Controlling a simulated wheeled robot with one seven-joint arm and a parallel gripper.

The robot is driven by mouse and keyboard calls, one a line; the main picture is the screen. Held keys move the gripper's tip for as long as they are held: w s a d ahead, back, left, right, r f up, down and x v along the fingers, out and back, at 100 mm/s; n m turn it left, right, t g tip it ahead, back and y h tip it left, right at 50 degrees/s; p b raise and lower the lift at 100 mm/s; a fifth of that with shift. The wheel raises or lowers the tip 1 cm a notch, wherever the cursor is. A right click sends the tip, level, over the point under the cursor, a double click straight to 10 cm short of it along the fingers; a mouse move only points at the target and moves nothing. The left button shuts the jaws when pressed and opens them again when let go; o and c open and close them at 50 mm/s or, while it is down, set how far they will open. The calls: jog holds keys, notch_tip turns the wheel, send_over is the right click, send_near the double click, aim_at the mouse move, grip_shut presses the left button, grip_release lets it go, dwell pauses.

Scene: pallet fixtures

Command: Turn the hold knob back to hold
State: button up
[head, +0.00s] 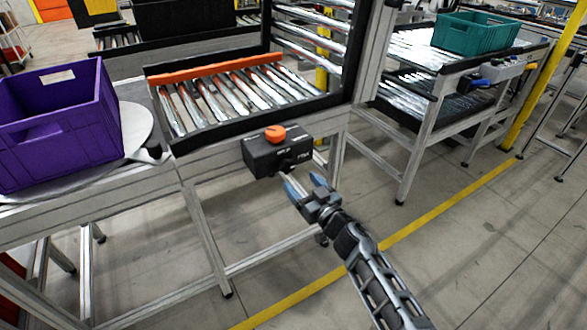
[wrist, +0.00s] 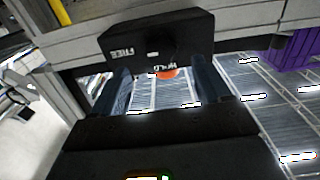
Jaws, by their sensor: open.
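A black control box (head: 272,158) is fixed to the front of the roller frame, with an orange cap (head: 276,133) on top. In the wrist view the box (wrist: 185,28) appears upside down, with FREE and HOLD labels on its face. A dark round hold knob (wrist: 160,42) sits between the labels; it also shows low on the box's face in the head view (head: 290,167). A small white mark shows near it, but where it points is unclear. My gripper (head: 304,183) is open and empty, just in front of the box, apart from the knob.
A purple crate (head: 60,128) stands on the bench at left. A roller bed (head: 222,98) with an orange bar lies behind the box. A second roller station with a teal crate (head: 474,34) is at right. The floor (head: 490,260) in front is clear.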

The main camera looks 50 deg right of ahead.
aim_at(289, 169)
jog(key=b+x, duration=0.2)
jog(key=x, duration=0.5)
jog(key=shift+w, duration=0.1)
jog(key=shift+c, duration=0.4)
jog(key=c, duration=1)
jog(key=shift+o, duration=0.2)
